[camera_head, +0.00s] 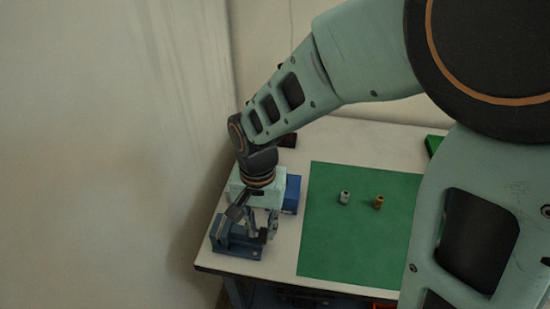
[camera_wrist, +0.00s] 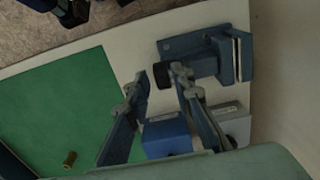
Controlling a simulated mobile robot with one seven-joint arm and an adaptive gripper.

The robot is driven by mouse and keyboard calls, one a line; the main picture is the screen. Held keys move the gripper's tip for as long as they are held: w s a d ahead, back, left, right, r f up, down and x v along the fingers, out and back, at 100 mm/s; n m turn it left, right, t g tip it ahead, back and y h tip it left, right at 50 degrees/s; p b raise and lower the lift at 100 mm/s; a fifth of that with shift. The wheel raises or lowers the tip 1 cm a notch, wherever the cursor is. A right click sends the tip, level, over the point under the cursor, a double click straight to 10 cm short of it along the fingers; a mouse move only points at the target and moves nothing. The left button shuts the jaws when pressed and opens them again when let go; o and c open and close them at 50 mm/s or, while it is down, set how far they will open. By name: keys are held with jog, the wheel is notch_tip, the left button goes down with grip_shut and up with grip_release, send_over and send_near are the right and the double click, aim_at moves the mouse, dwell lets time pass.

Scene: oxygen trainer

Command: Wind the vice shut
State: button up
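The blue-grey vice (camera_head: 232,238) stands at the left front corner of the table. It also shows at the upper right of the wrist view (camera_wrist: 205,55), with a pale plate-like jaw part on its right side. A black round knob (camera_wrist: 162,76) sticks out of the vice towards my gripper. My gripper (camera_head: 256,222) is low over the vice, pointing down. In the wrist view its two fingers (camera_wrist: 161,74) are apart, with the knob between or just beyond the tips. I cannot tell whether either finger touches the knob.
A blue box (camera_head: 292,194) and a pale box (camera_head: 235,184) stand close behind the vice. A green mat (camera_head: 340,245) to the right carries a grey fitting (camera_head: 345,197) and a brass fitting (camera_head: 378,202). A wall (camera_head: 110,150) rises close at left.

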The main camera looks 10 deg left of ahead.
aim_at(262, 237)
jog(key=shift+f, duration=2.25)
jog(key=shift+c, duration=0.2)
grip_shut()
